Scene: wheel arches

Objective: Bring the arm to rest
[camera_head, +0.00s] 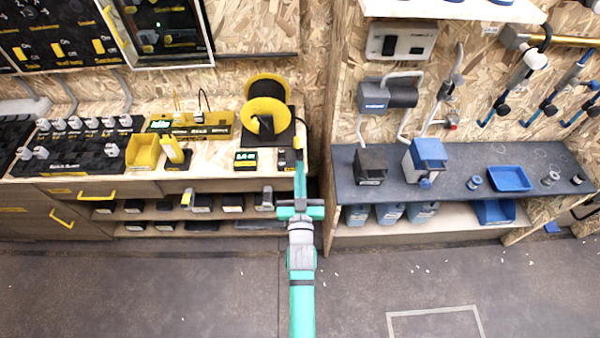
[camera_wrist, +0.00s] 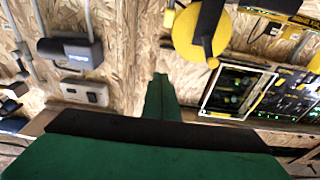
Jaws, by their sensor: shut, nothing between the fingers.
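My gripper (camera_head: 298,168) is at the middle of the head view, at the end of my green and grey arm, which reaches straight up from the bottom edge. Its green fingers are together and nothing is held. They overlap the right end of the left workbench (camera_head: 225,170) in the picture; whether they touch it I cannot tell. In the wrist view the closed green fingers (camera_wrist: 161,95) point up the picture, with bare chipboard wall behind them. The gripper's dark body and green housing fill the lower part of that view.
A yellow spool (camera_head: 266,108) stands near the left bench's right end, close to my fingers in the picture. A dark blue-grey bench (camera_head: 460,200) with blue tools is on the right. The floor (camera_head: 170,295) is open on both sides of my arm.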

